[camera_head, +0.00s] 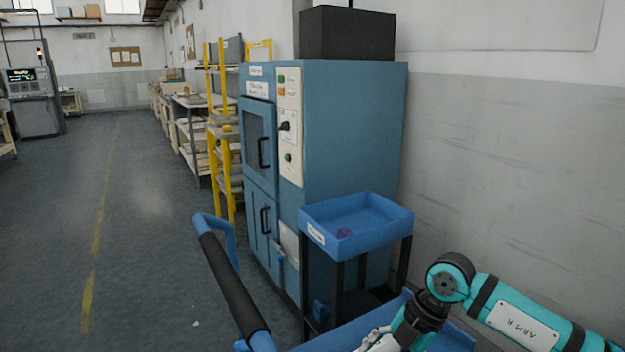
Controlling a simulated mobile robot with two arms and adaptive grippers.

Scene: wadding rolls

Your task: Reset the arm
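My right arm (515,312), teal and white with a label reading "ARM R", comes in from the lower right. It bends at a teal joint and reaches down to the bottom edge, in front of a blue cart. The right gripper's fingertips cannot be made out at the bottom of the picture. My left arm and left gripper are not in view.
The blue cart (460,336) has a black-gripped handle (232,283). A blue cabinet (350,130) stands behind. Open floor (150,230) lies left.

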